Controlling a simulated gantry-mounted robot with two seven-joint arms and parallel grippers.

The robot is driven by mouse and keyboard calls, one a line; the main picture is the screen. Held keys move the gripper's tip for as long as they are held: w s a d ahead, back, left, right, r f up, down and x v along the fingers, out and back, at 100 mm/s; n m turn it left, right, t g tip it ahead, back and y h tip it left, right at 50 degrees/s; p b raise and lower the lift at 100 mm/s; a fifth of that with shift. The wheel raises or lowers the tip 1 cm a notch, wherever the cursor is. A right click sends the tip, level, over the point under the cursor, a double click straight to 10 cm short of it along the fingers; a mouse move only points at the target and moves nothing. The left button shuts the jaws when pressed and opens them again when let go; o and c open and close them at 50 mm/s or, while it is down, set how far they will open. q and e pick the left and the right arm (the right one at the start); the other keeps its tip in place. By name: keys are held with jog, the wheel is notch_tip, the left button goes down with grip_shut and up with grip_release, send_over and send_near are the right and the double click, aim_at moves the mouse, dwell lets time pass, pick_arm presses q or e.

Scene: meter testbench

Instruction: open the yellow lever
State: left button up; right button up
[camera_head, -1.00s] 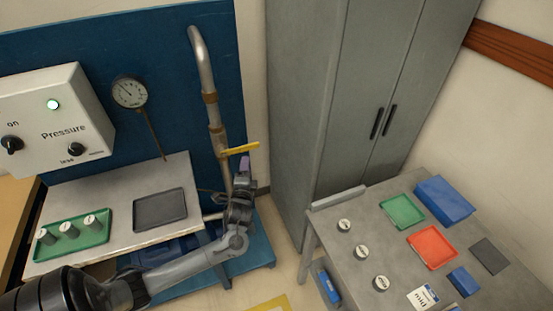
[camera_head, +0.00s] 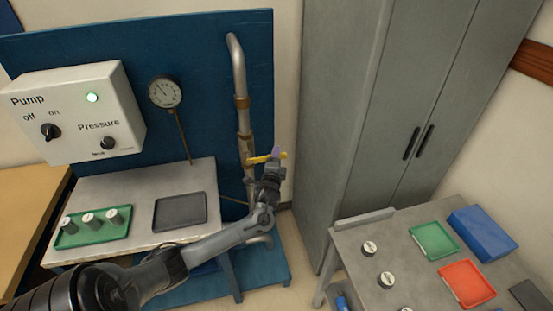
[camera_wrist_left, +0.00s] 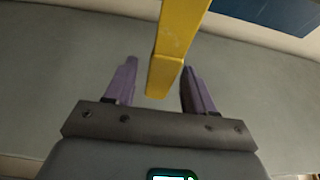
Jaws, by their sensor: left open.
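The yellow lever (camera_head: 262,159) sticks out to the right from the valve on the metal pipe (camera_head: 242,118) in front of the blue panel. My left gripper (camera_head: 277,154) is at the lever's outer end. In the left wrist view the lever (camera_wrist_left: 178,38) comes down from the top and its end lies between the two purple fingers of my left gripper (camera_wrist_left: 157,68). The fingers are apart, with a gap on the left side of the lever; the right finger is close to it. Whether it touches, I cannot tell. My right gripper is not in view.
A pump control box (camera_head: 75,112) and a pressure gauge (camera_head: 165,92) are on the left. Below are a green tray (camera_head: 75,238) with several weights and a dark tray (camera_head: 180,211). A grey cabinet (camera_head: 370,110) and a second table (camera_head: 360,238) stand right.

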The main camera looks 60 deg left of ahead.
pick_arm(q)
jog(key=shift+w+a, duration=0.2)
jog(key=shift+a, duration=0.1)
grip_shut()
